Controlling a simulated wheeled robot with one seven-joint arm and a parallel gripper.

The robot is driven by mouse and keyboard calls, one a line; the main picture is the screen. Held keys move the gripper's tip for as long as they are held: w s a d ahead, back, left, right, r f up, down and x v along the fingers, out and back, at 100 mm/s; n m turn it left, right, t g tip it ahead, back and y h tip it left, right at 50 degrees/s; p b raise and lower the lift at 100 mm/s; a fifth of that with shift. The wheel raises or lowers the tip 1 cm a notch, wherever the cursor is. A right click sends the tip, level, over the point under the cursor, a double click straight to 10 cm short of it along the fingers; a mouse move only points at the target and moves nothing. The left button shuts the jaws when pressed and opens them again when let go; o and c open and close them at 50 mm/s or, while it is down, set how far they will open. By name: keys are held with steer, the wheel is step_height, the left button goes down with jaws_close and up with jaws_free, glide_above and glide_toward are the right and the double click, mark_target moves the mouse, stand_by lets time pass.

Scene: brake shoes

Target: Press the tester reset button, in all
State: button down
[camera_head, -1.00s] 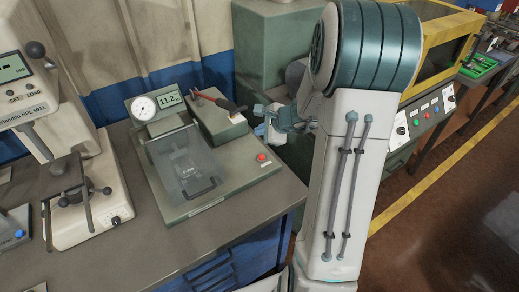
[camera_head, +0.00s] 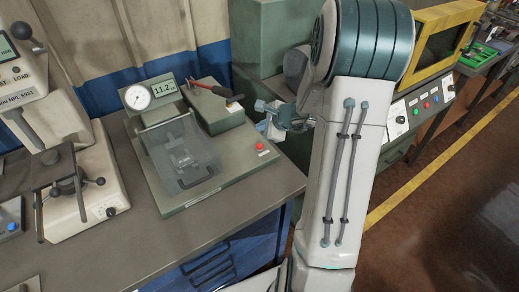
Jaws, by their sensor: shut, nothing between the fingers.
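The tester (camera_head: 215,187) is a grey-green unit on the bench, with a round dial gauge (camera_head: 137,97), a display reading about 11.2 and a clear tilted cover (camera_head: 180,150) over a dark fixture. A small red button (camera_head: 259,146) sits on the right part of its base plate. My gripper (camera_head: 262,107) is beyond and above the button in the picture, apart from it, near the right end of the tester's rear block. It is shut and empty. It is small in view and partly hidden by my arm, which fills the right centre.
A red-and-black handled tool (camera_head: 212,90) lies on the rear block (camera_head: 215,112). A hardness tester (camera_head: 75,190) stands at left. A yellow-framed machine with a button panel (camera_head: 422,108) is at right. The bench front (camera_head: 150,245) is bare.

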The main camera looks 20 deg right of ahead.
steer(key=shift+f+b, duration=1.95)
steer(key=shift+f, duration=0.55)
steer(key=shift+f, duration=0.15)
steer(key=shift+f+b, duration=0.25)
steer(key=shift+b, duration=0.4)
steer(key=shift+f+b, duration=0.45)
steer(key=shift+b, duration=0.1)
stand_by(0.3)
stand_by(0.3)
steer(key=shift+r+p, duration=0.55)
steer(key=shift+r, duration=0.3)
step_height(320, 180, up, 5)
steer(key=p, duration=0.3)
steer(key=shift+p, duration=0.4)
